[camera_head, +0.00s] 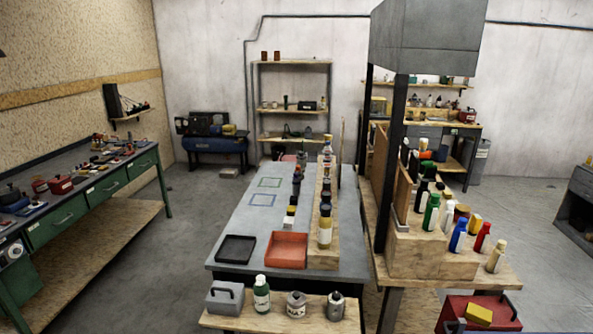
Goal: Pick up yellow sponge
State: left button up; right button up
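A yellow block that looks like the sponge (478,314) lies on top of a red box (453,309) at the bottom right edge of the view. Another small yellow item (474,223) sits among the bottles on the stepped wooden stand; I cannot tell whether it is a sponge. Neither of my grippers shows in this view.
A grey table (245,224) in the middle holds a black tray (236,249), a red tray (286,250) and a row of bottles. A wooden stepped stand (430,256) with bottles is at right. A green workbench (90,195) lines the left wall. Grey floor (540,240) is open at right.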

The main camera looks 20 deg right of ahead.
aim_at(476, 313)
jog(key=i+z, duration=0.15)
jog(key=z, duration=0.3)
jog(key=i+j+z, duration=0.1)
jog(key=z, duration=0.4)
jog(key=i+j+z, duration=0.1)
jog(key=j+z, duration=0.15)
jog(key=z, duration=0.2)
jog(key=i+j+z, duration=0.1)
jog(key=z, duration=0.4)
jog(key=j+z, duration=0.45)
jog(key=l, duration=0.1)
